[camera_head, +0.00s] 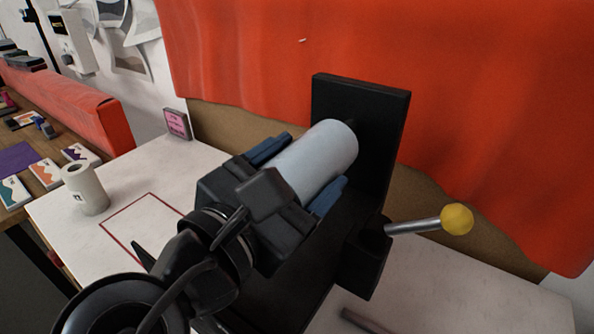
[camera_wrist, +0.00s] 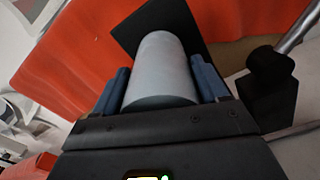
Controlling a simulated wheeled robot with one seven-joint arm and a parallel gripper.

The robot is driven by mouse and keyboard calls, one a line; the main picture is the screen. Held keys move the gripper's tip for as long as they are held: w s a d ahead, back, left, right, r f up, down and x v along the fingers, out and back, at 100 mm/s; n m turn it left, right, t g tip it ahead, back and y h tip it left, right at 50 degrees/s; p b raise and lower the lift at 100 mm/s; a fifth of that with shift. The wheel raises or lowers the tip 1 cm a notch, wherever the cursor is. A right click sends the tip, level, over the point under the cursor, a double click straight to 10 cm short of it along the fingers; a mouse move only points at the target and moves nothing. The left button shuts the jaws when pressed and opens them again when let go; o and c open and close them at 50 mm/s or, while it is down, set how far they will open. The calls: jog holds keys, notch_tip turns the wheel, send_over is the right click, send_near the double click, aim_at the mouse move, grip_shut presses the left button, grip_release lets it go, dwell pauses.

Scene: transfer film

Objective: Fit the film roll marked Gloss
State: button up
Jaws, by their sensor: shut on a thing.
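My gripper (camera_head: 298,178) is shut on a pale grey film roll (camera_head: 322,152), with a blue finger on each side of it. The held roll lies level, its far end close to the black upright plate (camera_head: 380,130) of the stand; I cannot tell how far it sits on a spindle. No marking shows on the held roll. The wrist view also shows the roll (camera_wrist: 160,75) between the blue fingers (camera_wrist: 160,85). A second white roll (camera_head: 86,190) stands upright on the white table at the left, with a small dark mark on its side.
A lever with a yellow knob (camera_head: 457,219) sticks out right of the stand. A red outlined square (camera_head: 140,222) is on the white table (camera_head: 120,180). A small pink sign (camera_head: 176,123) stands at the back. A red curtain (camera_head: 450,60) hangs behind. A wooden bench (camera_head: 50,140) holds cards at left.

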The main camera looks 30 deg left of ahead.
aim_at(321, 153)
jog(key=shift+w+d, duration=0.15)
jog(key=shift+w, duration=0.85)
jog(key=shift+w+d, duration=0.15)
jog(key=shift+w, duration=0.8)
jog(key=shift+w+d+r, duration=0.25)
jog(key=shift+w+r, duration=0.05)
jog(key=shift+w, duration=0.3)
jog(key=shift+s+a+f, duration=0.15)
jog(key=shift+s, duration=0.35)
jog(key=shift+s+a+f, duration=0.1)
jog(key=shift+s+a, duration=0.05)
jog(key=shift+s, duration=0.5)
jog(key=shift+s+a, duration=0.1)
jog(key=shift+s, duration=0.5)
jog(key=s+a, duration=0.1)
jog(key=s, duration=0.7)
dwell(1.0)
jog(key=shift+a, duration=0.1)
jog(key=shift+w, duration=0.5)
dwell(1.3)
